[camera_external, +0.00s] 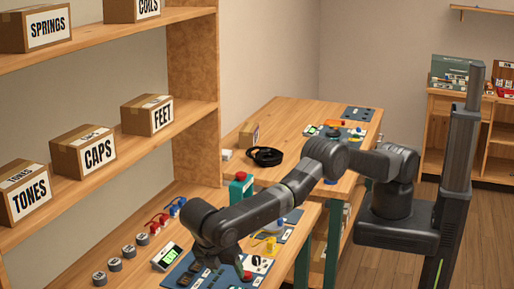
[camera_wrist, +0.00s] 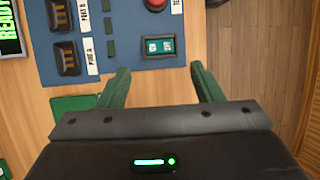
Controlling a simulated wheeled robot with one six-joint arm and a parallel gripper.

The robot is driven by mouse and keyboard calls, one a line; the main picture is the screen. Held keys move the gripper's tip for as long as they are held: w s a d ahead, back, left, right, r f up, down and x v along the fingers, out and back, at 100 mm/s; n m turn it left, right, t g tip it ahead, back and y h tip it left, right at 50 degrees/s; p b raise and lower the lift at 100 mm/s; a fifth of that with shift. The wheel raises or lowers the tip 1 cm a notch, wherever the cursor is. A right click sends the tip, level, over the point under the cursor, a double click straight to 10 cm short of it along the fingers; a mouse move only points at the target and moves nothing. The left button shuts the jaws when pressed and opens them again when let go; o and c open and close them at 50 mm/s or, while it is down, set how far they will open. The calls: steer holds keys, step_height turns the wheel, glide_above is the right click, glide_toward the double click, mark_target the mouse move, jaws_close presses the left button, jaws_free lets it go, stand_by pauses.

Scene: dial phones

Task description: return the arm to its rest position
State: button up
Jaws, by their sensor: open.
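My arm reaches left from its column over the wooden bench (camera_external: 140,258), bent down at the wrist. My gripper (camera_external: 207,262) hangs over the blue panel (camera_external: 178,277) near the front of the bench. In the wrist view my gripper (camera_wrist: 162,86) shows two green fingers spread apart with nothing between them. Whether the fingers touch the panel cannot be told.
A small device with a lit screen (camera_external: 167,256) and several grey knobs lie left of my gripper. A green box with a red button (camera_external: 241,187) stands behind my forearm. Shelves with labelled boxes (camera_external: 83,150) rise at the left. The floor (camera_external: 400,270) at right is open.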

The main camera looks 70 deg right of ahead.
mark_target(237, 288)
steer(key=p+x, duration=0.1)
steer(key=x, duration=0.6)
steer(key=shift+d+f+p, duration=0.25)
steer(key=shift+d+p, duration=0.1)
steer(key=shift+s+a+t, duration=0.1)
steer(key=shift+s+t, duration=0.05)
steer(key=shift+t, duration=0.15)
steer(key=shift+s+t, duration=0.1)
steer(key=shift+t, duration=0.2)
steer(key=v, duration=1.3)
steer(key=shift+a+r, duration=0.15)
steer(key=shift+r, duration=0.05)
stand_by(2.0)
